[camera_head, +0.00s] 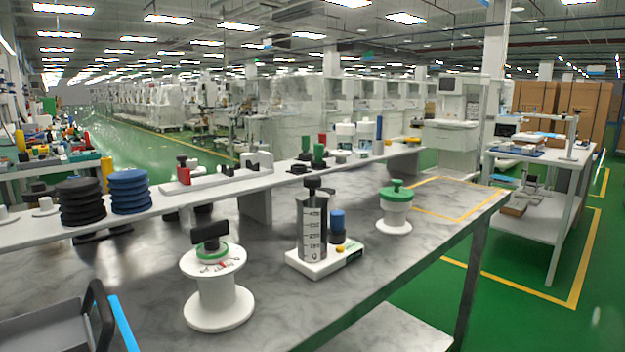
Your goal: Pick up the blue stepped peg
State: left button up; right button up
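The blue stepped peg (337,222) stands upright on a white base (322,262) near the middle of the marble-topped table. Its narrower top is blue and its wider lower part looks dark. A tall grey cylinder with scale marks (312,228) and a black knob stands close on its left on the same base. Neither of my grippers is in view.
A white spool-shaped stand with a black knob (217,290) is at front left. A green-topped white pot (395,207) is to the right. A raised shelf (225,182) behind holds several parts. A grey tray (50,335) is at lower left. Bare tabletop surrounds the base.

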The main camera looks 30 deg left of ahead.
aim_at(337, 217)
jog(key=u, duration=0.45)
jog(key=i+l+u, duration=0.15)
jog(key=u, duration=0.75)
jog(key=i+l+u, duration=0.2)
jog(key=l, duration=0.15)
jog(key=l+u, duration=0.2)
jog(key=i+l+u, duration=0.1)
jog(key=l+u, duration=0.15)
jog(key=l, duration=0.2)
